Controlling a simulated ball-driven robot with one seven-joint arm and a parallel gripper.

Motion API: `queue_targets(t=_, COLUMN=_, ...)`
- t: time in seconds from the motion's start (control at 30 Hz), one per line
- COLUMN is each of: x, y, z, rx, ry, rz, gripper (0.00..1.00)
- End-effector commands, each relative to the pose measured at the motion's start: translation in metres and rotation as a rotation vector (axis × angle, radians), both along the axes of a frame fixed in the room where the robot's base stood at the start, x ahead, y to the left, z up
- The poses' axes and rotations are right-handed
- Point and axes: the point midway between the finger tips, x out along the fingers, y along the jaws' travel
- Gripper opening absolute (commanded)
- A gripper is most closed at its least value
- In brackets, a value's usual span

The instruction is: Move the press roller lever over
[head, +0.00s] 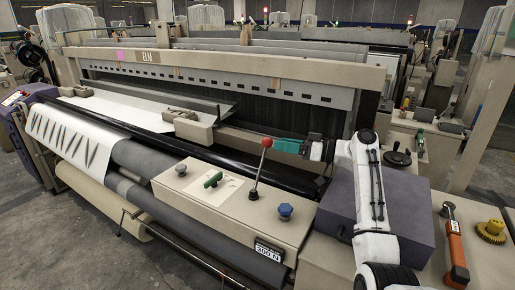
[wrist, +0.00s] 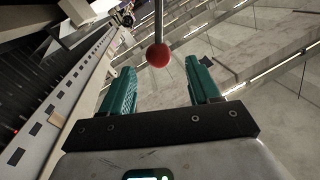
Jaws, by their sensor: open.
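The press roller lever is a thin metal rod with a red ball knob (head: 266,142). It stands on the beige control box (head: 225,215), leaning slightly right toward the top in the head view. My gripper (head: 277,145), with teal fingers, is right of the knob at about its height. In the wrist view the red knob (wrist: 158,55) shows beyond and between the two open fingertips of my gripper (wrist: 165,75). I cannot tell whether a finger touches the knob. Nothing is seen held in the fingers.
On the box are a green handle (head: 213,180), a blue knob (head: 285,211) and a "300 N" label (head: 268,252). A purple-grey housing (head: 405,215) stands under my arm. The loom frame (head: 230,65) spans behind.

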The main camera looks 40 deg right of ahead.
Motion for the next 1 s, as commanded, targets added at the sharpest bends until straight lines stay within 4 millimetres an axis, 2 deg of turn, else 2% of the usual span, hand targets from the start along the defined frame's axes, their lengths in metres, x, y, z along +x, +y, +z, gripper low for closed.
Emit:
queue_targets(t=0.17, x=0.009, y=0.006, z=-0.003, rx=0.000, ry=0.000, rz=0.001, gripper=0.61)
queue_targets(t=0.6, x=0.058, y=0.036, z=-0.004, rx=0.001, ry=0.001, rz=0.001, gripper=0.61)
queue_targets(t=1.0, x=0.064, y=0.039, z=-0.004, rx=0.000, ry=0.000, rz=-0.001, gripper=0.59)
